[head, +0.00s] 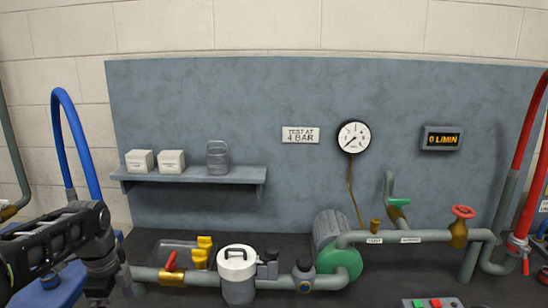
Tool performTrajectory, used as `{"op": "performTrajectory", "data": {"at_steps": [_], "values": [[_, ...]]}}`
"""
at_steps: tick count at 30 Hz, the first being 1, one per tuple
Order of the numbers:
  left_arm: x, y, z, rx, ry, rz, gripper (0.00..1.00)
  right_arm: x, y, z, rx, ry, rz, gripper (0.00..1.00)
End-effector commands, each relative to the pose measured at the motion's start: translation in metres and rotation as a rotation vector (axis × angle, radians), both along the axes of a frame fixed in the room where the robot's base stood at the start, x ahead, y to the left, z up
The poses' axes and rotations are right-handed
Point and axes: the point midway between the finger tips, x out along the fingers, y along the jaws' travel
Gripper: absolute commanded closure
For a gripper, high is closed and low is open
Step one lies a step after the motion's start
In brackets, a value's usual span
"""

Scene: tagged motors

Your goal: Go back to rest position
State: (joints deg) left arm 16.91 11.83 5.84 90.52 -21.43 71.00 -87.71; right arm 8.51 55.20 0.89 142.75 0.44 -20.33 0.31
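My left arm comes in at the lower left. Its dark end, where my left gripper (103,285) is, points down beside the left end of the grey-green pipe (205,277). The fingers are too dark and small to tell whether they are open or shut, and I see nothing clearly held. My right gripper is not in view. A green motor or pump (338,248) sits on the dark bench in the middle, joined to the pipe.
A white-lidded canister (238,273) and red-handled valve (171,263) are on the pipe near my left arm. A shelf (205,174) holds two white boxes. Blue hose (75,130) rises at left, red hose (530,130) at right. A red handwheel (462,211) stands at right.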

Motion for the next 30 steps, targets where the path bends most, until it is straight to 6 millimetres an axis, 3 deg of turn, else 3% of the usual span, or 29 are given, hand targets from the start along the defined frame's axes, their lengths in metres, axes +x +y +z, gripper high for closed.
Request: {"op": "performTrajectory", "data": {"at_steps": [7,11,14,19,23,27,30], "values": [[0.034,-0.010,-0.009,-0.052,-0.148,0.229,0.04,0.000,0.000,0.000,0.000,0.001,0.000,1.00],[0.055,-0.027,-0.032,-0.129,-0.225,0.405,0.04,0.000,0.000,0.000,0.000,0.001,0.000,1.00],[0.068,-0.051,-0.065,-0.216,-0.260,0.564,0.04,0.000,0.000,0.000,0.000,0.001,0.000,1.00],[0.068,-0.117,-0.154,-0.419,-0.243,0.927,0.04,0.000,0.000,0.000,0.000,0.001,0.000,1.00],[0.029,-0.178,-0.236,-0.546,-0.143,1.241,0.04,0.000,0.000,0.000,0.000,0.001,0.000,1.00],[-0.047,-0.230,-0.306,-0.573,-0.006,1.500,0.04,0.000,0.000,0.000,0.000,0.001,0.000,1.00],[-0.110,-0.257,-0.340,-0.527,0.091,1.594,0.04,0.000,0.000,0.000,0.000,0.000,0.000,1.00]]}}
